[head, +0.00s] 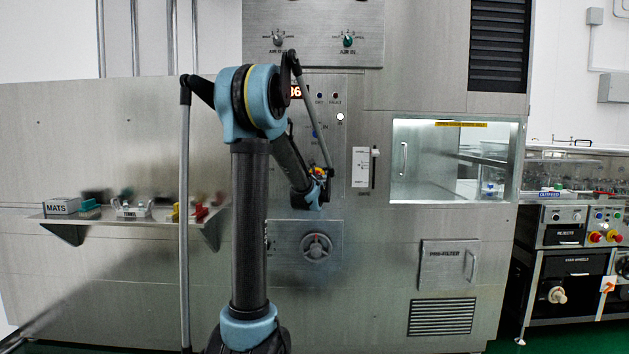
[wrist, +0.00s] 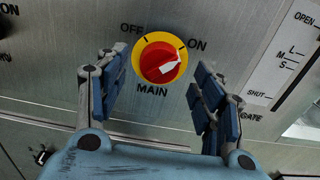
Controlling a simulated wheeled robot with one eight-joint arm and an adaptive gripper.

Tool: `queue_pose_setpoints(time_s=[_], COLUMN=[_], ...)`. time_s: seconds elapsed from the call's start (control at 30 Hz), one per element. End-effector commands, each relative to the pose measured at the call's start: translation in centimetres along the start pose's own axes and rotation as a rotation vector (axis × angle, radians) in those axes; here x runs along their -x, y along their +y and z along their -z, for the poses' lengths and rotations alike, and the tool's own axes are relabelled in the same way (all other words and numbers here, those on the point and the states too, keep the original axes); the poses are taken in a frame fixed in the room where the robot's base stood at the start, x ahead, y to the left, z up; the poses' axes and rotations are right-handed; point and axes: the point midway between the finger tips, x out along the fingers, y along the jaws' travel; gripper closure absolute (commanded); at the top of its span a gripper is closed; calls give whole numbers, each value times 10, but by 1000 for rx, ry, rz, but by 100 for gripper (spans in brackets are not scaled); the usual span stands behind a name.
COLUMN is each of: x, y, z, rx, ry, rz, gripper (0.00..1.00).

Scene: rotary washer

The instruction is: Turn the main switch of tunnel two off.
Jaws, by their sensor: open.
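The main switch (wrist: 152,58) is a red knob on a yellow disc, labelled MAIN below, with OFF at upper left and ON at upper right. Its white pointer mark is directed to the upper right, toward ON. In the head view the switch (head: 318,171) is a small red and yellow patch, mostly hidden by my gripper. My gripper (wrist: 157,72) is open, with one blue-padded finger on each side of the knob in the picture. It also shows in the head view (head: 318,190). I cannot tell whether the fingers touch the panel. No tunnel number is readable.
Right of the switch is the GATE slider scale (wrist: 287,60), also in the head view (head: 361,167). Below is a round handwheel (head: 317,247). A lit window chamber (head: 425,160) lies right. A shelf (head: 160,216) with small items is at left.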

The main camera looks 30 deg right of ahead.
Motion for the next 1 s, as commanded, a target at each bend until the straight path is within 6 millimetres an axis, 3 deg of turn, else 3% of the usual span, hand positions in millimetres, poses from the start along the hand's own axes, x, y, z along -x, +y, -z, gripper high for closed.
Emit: queue_pose_setpoints(time_s=[0.3, 0.67, 0.83, 0.87, 1.0], x=[-30, -33, -33, -33, -33], y=[0, 0, 0, 1, 1], z=[0, 0, 0, 0, 0], rx=[0, 0, 0, 0, 0], ry=[0, 0, 0, 0, 0], rz=[0, 0, 0, 0, -1], gripper=[38, 38, 77, 81, 81])
